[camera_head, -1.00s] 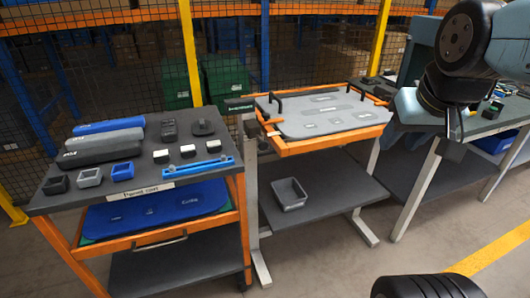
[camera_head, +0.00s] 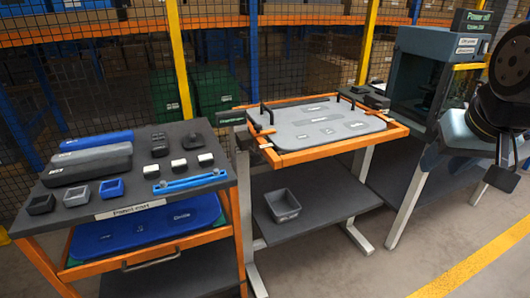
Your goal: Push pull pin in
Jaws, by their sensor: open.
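The orange-framed fixture (camera_head: 398,133) stands on the middle table, with a grey panel (camera_head: 325,123) lying in it. Small black and orange fittings (camera_head: 265,133) sit along its left side, and a black block (camera_head: 372,99) is at its back right corner. I cannot make out which small part is the pull pin. My gripper (camera_head: 503,165) shows only in part at the right edge, below the dark wrist. It is open, well to the right of the fixture and apart from it, and I see nothing held in it.
A parts cart (camera_head: 100,219) stands at left with cases, small blocks and a blue bar on top. A grey bin (camera_head: 283,205) sits on the middle table's lower shelf. A dark machine cabinet (camera_head: 420,75) stands at right. Mesh fencing runs behind; the front floor is clear.

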